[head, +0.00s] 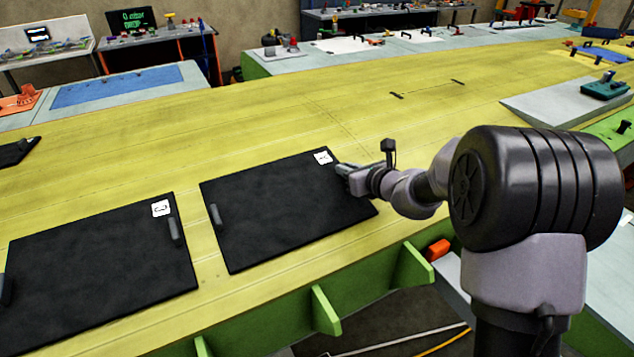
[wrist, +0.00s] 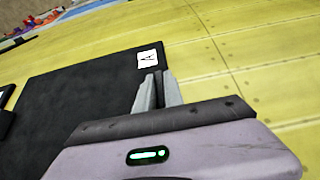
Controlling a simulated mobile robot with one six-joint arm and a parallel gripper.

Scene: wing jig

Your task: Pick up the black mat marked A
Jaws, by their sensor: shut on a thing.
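The black mat marked A (head: 275,205) lies on the yellow wing surface, with its white label (head: 323,157) at the far right corner. In the wrist view the mat (wrist: 75,105) shows the letter A on its white label (wrist: 149,58). A dark handle (head: 215,214) stands at its left edge. My gripper (head: 343,171) is at the mat's right edge, near the label, and is shut on the mat there. The fingers (wrist: 158,78) are close together in the wrist view. What lies between them, probably the right handle, is hidden.
A second black mat (head: 100,260) with a white label and handles lies to the left, across a narrow gap. Part of another dark mat (head: 15,152) shows at the far left. The yellow wing surface (head: 290,110) behind is mostly clear. Green ribs (head: 325,310) stick out along the front edge.

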